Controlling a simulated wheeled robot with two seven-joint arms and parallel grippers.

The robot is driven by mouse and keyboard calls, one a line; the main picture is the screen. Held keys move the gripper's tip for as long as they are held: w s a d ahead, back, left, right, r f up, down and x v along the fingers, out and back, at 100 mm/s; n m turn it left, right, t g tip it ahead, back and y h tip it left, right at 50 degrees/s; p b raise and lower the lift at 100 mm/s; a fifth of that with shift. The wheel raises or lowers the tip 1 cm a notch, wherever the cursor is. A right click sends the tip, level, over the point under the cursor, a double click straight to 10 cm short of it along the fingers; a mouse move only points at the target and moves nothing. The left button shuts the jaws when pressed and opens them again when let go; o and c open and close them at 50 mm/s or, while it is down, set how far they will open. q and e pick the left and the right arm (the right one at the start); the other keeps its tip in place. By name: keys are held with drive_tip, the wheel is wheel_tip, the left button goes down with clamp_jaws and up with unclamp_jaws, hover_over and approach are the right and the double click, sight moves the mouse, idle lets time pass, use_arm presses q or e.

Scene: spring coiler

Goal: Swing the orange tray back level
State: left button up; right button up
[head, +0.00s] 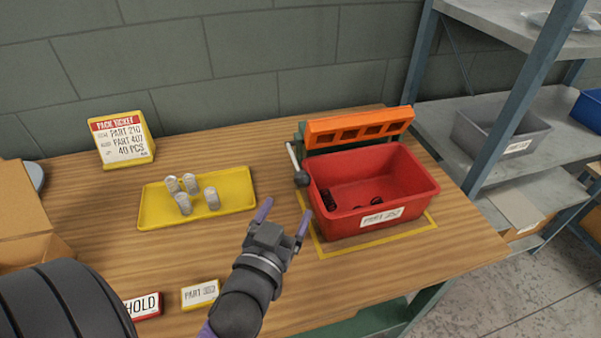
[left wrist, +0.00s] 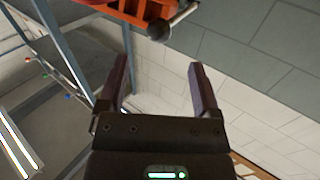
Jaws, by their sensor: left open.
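The orange tray (head: 357,127) has a row of square pockets and stands tipped up at the back of the red bin (head: 345,225). A lever with a dark ball knob (head: 301,179) sits at its left side. My left gripper (head: 284,215) is open and empty, in front of and below the knob, apart from it. In the left wrist view the knob (left wrist: 159,30) shows ahead of the open fingers (left wrist: 158,64), with part of the orange tray (left wrist: 135,8) at the top. My right gripper is not in view.
The red bin holds a few dark coils (head: 328,199). A yellow tray (head: 155,214) with several silvery cylinders (head: 190,183) lies to the left. Labels (head: 200,294) lie near the front edge. Metal shelving (head: 465,105) stands right.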

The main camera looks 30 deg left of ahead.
sight(299, 187)
use_arm(q)
drive_tip(key=x, duration=0.8)
drive_tip(key=shift+w+b, duration=0.35)
drive_tip(key=shift+a, duration=0.1)
clamp_jaws()
